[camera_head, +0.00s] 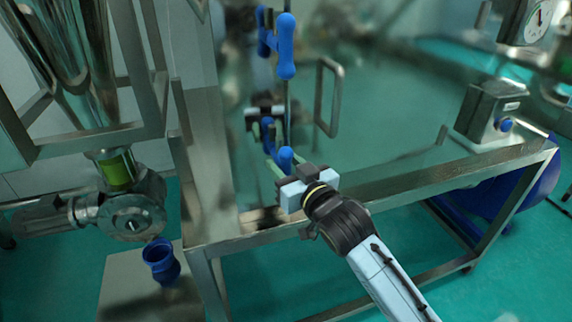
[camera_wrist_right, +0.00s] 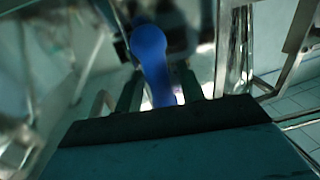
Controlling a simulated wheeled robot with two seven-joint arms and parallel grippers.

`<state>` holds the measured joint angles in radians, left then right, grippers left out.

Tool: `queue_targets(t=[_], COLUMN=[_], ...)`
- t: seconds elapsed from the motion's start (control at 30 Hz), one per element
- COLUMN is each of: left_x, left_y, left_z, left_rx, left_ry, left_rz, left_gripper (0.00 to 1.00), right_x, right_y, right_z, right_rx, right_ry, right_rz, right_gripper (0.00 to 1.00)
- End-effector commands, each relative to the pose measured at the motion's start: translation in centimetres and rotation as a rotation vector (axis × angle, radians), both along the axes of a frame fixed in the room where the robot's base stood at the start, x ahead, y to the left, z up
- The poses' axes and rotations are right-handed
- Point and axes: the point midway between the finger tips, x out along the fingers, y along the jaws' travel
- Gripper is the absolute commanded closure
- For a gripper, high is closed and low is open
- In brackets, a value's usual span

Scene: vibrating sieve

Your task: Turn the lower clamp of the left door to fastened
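The lower clamp (camera_head: 285,159) is blue with a rounded knob end and sits on the steel frame near the door edge. It also shows in the right wrist view (camera_wrist_right: 150,48), its knob pointing up the picture. My right gripper (camera_head: 278,168) comes from the lower right and is at this clamp. In the right wrist view my right gripper (camera_wrist_right: 158,90) has one finger on each side of the blue handle, with a light gap beside the left finger, so it looks open around it. Whether the right finger touches cannot be told. My left gripper is out of view.
The blue upper clamp (camera_head: 285,48) is above on the same edge. A metal door handle (camera_head: 328,98) stands to the right. A steel box with a blue knob (camera_head: 490,110) sits on the frame at right. A valve (camera_head: 132,212) and a blue fitting (camera_head: 161,262) are at lower left.

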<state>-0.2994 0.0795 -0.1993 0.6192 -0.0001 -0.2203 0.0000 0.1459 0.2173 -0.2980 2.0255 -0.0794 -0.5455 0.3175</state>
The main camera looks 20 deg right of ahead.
Motion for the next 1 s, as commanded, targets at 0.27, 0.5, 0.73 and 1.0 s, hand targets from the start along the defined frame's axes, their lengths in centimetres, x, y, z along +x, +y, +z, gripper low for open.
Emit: queue_targets(t=[0.27,0.5,0.73,1.0], left_x=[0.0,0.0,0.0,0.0], left_y=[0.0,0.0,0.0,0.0], left_z=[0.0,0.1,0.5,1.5], left_rx=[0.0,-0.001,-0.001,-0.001], left_ry=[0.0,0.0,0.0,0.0], left_rz=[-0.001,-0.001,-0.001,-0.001], left_gripper=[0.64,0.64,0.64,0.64], right_x=[0.0,0.0,0.0,0.0], right_y=[0.0,0.0,-0.1,-0.2], right_z=[0.0,0.0,0.1,0.1], right_rx=[0.0,0.016,0.11,0.331], right_ry=[0.0,0.002,0.005,0.013], right_rz=[0.0,-0.001,0.0,-0.001], right_gripper=[0.98,1.0,1.0,1.0])
